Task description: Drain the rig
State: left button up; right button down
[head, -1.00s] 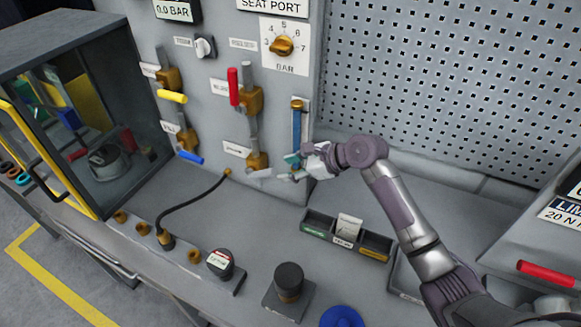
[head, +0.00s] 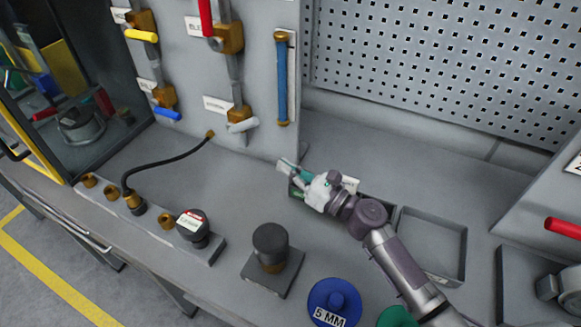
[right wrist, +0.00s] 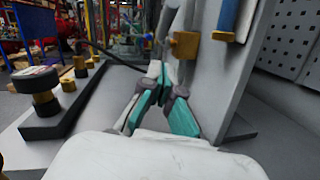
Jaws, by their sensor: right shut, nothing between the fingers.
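The rig panel (head: 262,75) carries several brass valves. A yellow-handled valve (head: 142,35) and a blue-handled valve (head: 167,113) are on the left. A red-handled valve (head: 206,18) is upper middle, handle upright. Below it is a white-handled valve (head: 242,126), its handle roughly horizontal. A blue sight tube (head: 281,80) is at the panel's right edge. My right gripper (head: 284,165) is shut and empty, below the tube and above the small tray, apart from the valves. In the right wrist view its teal-padded fingers (right wrist: 157,75) meet in front of the panel. My left gripper is out of view.
A black hose (head: 165,165) runs from the panel to a bench fitting. A red-labelled black cap (head: 192,225), a black knob on a block (head: 270,243) and a blue 5 MM disc (head: 334,302) stand in front. An empty tray (head: 464,245) lies right. Mid-bench is clear.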

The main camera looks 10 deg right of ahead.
aim_at(240, 126)
jog(key=w+a+r+p, duration=0.1)
jog(key=w+a+r, duration=0.3)
jog(key=w+a, duration=0.2)
jog(key=shift+w, duration=0.35)
jog(key=shift+r+p, duration=0.15)
jog(key=shift+p, duration=0.15)
